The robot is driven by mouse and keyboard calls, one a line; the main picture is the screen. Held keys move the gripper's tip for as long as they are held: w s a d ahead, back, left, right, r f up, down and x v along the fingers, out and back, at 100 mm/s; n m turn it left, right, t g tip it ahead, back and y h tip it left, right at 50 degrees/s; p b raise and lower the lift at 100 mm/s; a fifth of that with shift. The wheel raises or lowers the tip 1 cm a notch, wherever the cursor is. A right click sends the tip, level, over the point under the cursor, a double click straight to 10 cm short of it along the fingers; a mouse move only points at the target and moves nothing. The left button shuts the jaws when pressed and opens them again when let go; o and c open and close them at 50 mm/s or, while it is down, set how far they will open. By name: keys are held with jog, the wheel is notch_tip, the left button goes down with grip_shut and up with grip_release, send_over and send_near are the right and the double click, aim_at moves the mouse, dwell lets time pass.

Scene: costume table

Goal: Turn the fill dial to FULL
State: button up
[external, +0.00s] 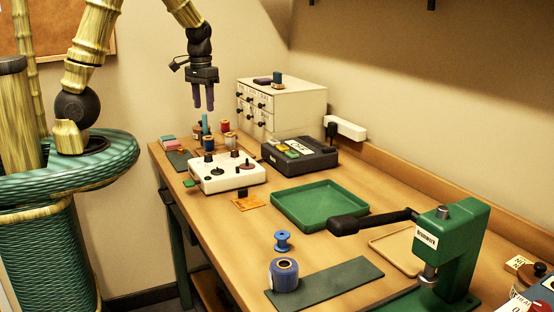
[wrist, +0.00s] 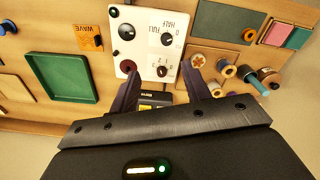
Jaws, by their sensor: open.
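A white control box (external: 225,183) stands on the table, left of the black box; it also shows in the wrist view (wrist: 147,48). Its top carries several knobs. One small dial (wrist: 167,39) sits beside lettering that looks like HALF and FULL; its exact pointing is too small to tell. Another dial (wrist: 169,61) has numbers around it. A larger black knob (wrist: 126,32) and a dark red knob (wrist: 127,66) are on the other side. My gripper (external: 203,107) is open and empty, fingers pointing down, well above the box; its fingertips show in the wrist view (wrist: 162,75).
A black box with coloured buttons (external: 318,157) and a white drawer cabinet (external: 302,103) stand behind. Thread spools (external: 230,139) cluster beyond the control box. An orange WAVE card (external: 249,203) lies before it. A green tray (external: 319,205) and green press (external: 455,245) are to the right.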

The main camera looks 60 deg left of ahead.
aim_at(208, 155)
jog(key=shift+w+a+r+n, duration=0.15)
jog(key=shift+w+a+n, duration=0.25)
jog(key=shift+a, duration=0.4)
notch_tip(208, 155, down, 17)
jog(key=shift+f+b, duration=0.2)
jog(key=shift+b, duration=0.15)
jog(key=shift+c, duration=0.5)
jog(key=c, duration=0.9)
